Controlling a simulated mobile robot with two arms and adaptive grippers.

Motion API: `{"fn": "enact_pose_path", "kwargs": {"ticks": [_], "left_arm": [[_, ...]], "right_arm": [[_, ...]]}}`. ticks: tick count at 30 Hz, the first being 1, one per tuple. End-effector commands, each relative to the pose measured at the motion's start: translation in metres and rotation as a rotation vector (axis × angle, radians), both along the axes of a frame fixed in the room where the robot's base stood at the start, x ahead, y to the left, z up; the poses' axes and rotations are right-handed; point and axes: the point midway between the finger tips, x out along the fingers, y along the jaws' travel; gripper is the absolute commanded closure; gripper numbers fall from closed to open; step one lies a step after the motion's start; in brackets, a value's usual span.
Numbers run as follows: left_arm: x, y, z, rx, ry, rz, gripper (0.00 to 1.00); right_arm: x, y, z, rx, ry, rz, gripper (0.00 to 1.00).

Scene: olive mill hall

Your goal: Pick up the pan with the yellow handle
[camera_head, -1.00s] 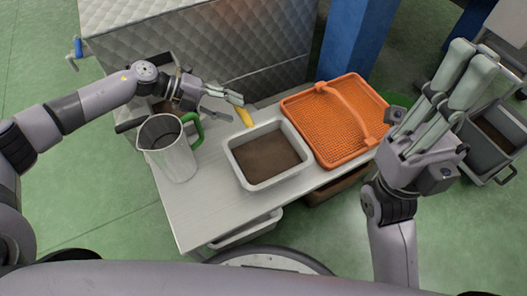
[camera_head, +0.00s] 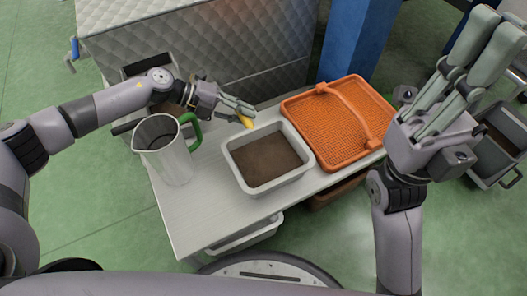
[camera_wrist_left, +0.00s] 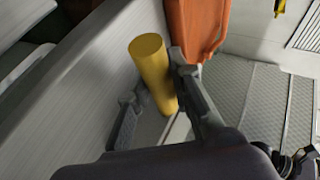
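The yellow handle (camera_head: 246,121) of the pan shows at the fingertips of my left gripper (camera_head: 240,108), near the far edge of the table. The pan's body cannot be made out; my gripper and arm cover that area. In the left wrist view the handle (camera_wrist_left: 152,68) is a yellow cylinder standing between the two fingers of my left gripper (camera_wrist_left: 155,90). The right-hand finger is close beside it, and a gap shows at the left-hand finger. The gripper looks open around the handle. My right gripper (camera_head: 490,35) is raised at the right, empty, fingers apart.
A dark handle (camera_head: 126,128) pokes out behind the jug.

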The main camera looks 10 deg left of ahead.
Motion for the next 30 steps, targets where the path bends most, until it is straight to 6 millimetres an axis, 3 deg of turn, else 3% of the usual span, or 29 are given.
{"fn": "enact_pose_path", "kwargs": {"ticks": [7, 30], "left_arm": [[-0.0002, 0.0004, -0.0004, 0.001, 0.000, 0.000, 1.00], [0.0004, -0.0002, 0.0023, -0.002, -0.001, 0.000, 1.00]], "right_arm": [[0.0002, 0.0000, -0.0002, 0.000, 0.001, 0.000, 1.00], [0.0002, -0.0001, 0.0004, 0.001, 0.001, 0.000, 1.00]]}}
